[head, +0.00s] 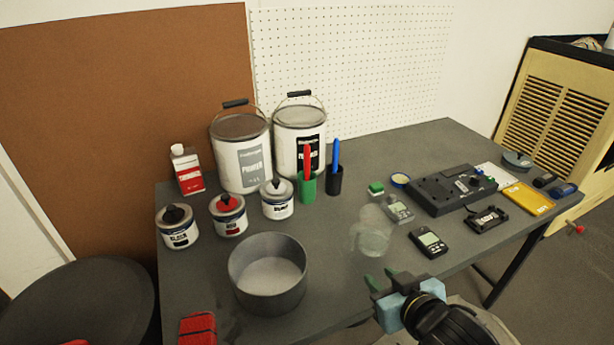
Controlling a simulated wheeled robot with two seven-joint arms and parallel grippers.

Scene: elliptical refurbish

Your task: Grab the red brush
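The red brush (307,160) stands upright in a green cup (307,190) near the middle of the table, in front of the paint buckets. Only its red upper part shows; its lower end is hidden in the cup. My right gripper (381,279) is at the front edge of the table, in front of and to the right of the cup. Its two fingertips are apart with nothing visible between them. I do not make out my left gripper.
A blue brush (336,152) stands in a dark cup (334,181) just right of the green cup. A grey round pan (268,297), small paint tins (278,200) and a clear jar (373,238) stand nearby. Electronic devices (451,190) fill the right side. A red object (198,328) is at the lower left.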

